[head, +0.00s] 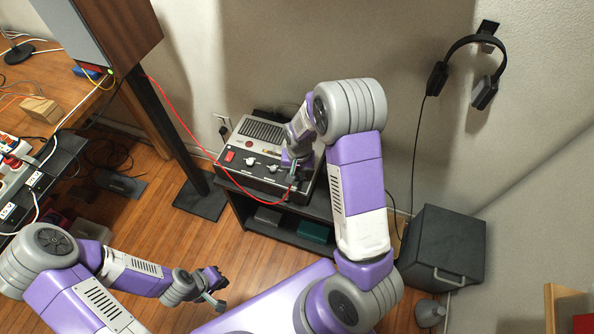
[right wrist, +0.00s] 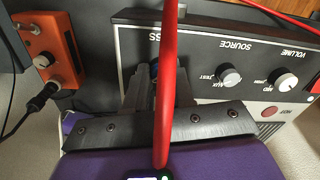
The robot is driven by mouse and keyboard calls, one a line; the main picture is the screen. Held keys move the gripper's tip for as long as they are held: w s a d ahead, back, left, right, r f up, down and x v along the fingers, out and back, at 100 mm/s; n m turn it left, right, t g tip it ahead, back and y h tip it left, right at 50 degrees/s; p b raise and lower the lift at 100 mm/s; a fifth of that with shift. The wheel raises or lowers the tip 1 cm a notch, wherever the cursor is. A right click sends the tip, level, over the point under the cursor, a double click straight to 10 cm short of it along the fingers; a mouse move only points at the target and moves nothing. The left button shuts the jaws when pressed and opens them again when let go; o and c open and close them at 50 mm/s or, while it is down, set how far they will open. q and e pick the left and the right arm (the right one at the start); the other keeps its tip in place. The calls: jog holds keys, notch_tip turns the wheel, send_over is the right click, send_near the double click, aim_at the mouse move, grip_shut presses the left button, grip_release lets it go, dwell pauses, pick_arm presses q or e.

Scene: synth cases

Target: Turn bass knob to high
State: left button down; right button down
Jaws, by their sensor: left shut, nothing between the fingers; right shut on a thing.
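The amplifier (head: 262,138) is a grey and black box on a low dark shelf by the wall. In the right wrist view its black front panel (right wrist: 205,50) appears upside down, with VOLUME, SOURCE and a partly covered label ending in SS. The volume knob (right wrist: 285,82) and source knob (right wrist: 229,75) are silver. My right gripper (right wrist: 156,78) is shut on the bass knob (right wrist: 154,66), which is mostly hidden by the fingers and a red cable, so its setting cannot be read. My left gripper (head: 217,292) is shut and empty, low above the floor, away from the amplifier.
The red cable (head: 183,126) runs down to the amplifier's front and crosses the right wrist view. An orange box (right wrist: 60,55) with a black plug sits beside the panel. A speaker (head: 105,30) on a stand is left; headphones (head: 465,45) hang right above a dark box (head: 440,245).

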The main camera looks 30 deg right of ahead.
aim_at(298, 176)
jog(key=shift+m+p, duration=0.45)
jog(key=shift+m, duration=0.75)
jog(key=c, duration=1)
grip_release()
notch_tip(298, 176, up, 8)
jog(key=p, duration=0.2)
jog(key=shift+s+f+p, duration=0.1)
jog(key=shift+f+p, duration=0.1)
jog(key=shift+p, duration=0.2)
